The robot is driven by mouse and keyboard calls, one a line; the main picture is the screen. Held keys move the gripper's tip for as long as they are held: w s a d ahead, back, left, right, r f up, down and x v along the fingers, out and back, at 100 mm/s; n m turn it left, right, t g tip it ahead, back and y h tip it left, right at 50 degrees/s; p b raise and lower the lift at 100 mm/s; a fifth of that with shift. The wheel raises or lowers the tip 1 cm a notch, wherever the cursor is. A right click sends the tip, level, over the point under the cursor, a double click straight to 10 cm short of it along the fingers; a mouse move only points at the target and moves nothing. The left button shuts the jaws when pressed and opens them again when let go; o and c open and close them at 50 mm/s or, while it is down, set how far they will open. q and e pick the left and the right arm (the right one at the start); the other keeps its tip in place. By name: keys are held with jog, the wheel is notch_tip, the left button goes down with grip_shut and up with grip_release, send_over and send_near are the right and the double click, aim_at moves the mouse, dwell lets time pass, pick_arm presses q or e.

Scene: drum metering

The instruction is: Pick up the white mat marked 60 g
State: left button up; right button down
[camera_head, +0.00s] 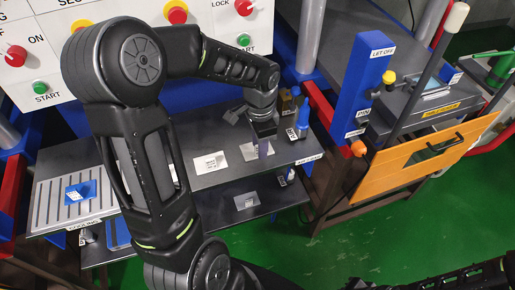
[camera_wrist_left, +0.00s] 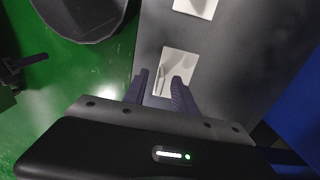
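A white mat (camera_head: 250,151) lies on the dark grey table right by my left gripper (camera_head: 263,149). In the left wrist view this white mat (camera_wrist_left: 180,63) lies partly between and just beyond the two fingers of the left gripper (camera_wrist_left: 160,77). These fingers are apart, with nothing held. A second white mat (camera_head: 210,163) with small dark print lies to the left on the same table; a white mat also shows at the top edge of the wrist view (camera_wrist_left: 196,7). I cannot read a 60 g mark on any mat. My right gripper is out of view.
A blue bottle (camera_head: 302,118) and small dark items stand at the table's right end. A ribbed tray (camera_head: 50,203) with a blue block (camera_head: 82,191) is at the left. A lower shelf holds another pale card (camera_head: 246,200). The control panel (camera_head: 40,60) stands behind.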

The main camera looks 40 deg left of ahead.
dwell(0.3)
pick_arm(q)
grip_shut()
dwell(0.5)
